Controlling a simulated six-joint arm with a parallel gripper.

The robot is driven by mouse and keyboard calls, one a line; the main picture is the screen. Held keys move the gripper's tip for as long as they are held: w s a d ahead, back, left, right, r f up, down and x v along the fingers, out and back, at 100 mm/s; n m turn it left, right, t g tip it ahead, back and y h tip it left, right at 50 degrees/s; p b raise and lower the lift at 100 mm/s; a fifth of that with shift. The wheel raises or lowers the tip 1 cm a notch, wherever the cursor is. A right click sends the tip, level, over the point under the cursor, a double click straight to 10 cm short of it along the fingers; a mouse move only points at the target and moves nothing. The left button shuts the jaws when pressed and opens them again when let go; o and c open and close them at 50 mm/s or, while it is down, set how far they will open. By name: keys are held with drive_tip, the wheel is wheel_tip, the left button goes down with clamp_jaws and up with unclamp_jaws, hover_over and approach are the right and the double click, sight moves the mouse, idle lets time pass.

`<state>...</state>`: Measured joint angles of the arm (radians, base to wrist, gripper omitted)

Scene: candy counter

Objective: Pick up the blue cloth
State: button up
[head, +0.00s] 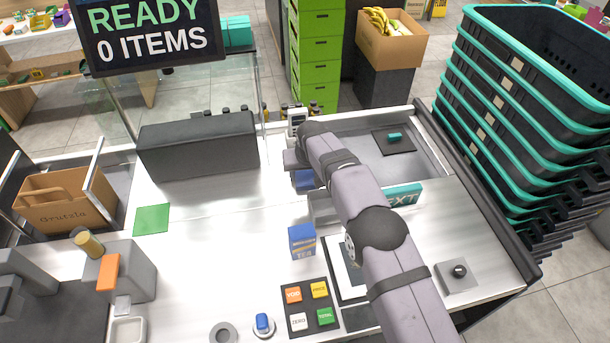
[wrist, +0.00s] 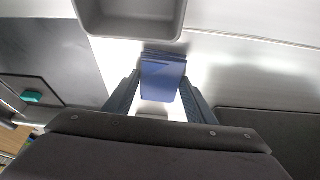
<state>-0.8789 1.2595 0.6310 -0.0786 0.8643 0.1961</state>
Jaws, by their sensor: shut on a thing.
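The blue cloth (head: 304,180) is a small folded blue stack at the back middle of the counter, partly hidden by my arm in the head view. In the wrist view the cloth (wrist: 163,72) lies between the two fingers of my gripper (wrist: 160,84), with its folded layers showing at the far edge. My gripper (head: 298,162) is shut on the cloth. The head view does not show the fingertips clearly. I cannot tell whether the cloth is clear of the counter.
A grey bin (wrist: 182,30) is just ahead of the cloth in the wrist view. A blue tea box (head: 302,241), a keypad (head: 310,306) and a black block (head: 198,147) stand around the arm. Stacked baskets (head: 500,120) are at right. The counter's left middle is mostly clear.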

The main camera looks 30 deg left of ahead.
sight(306, 177)
wheel_tip(306, 177, up, 10)
drive_tip(key=b, duration=0.1)
idle(0.5)
drive_tip(key=shift+o, duration=1)
drive_tip(key=shift+c, duration=0.5)
drive_tip(key=shift+d, duration=0.1)
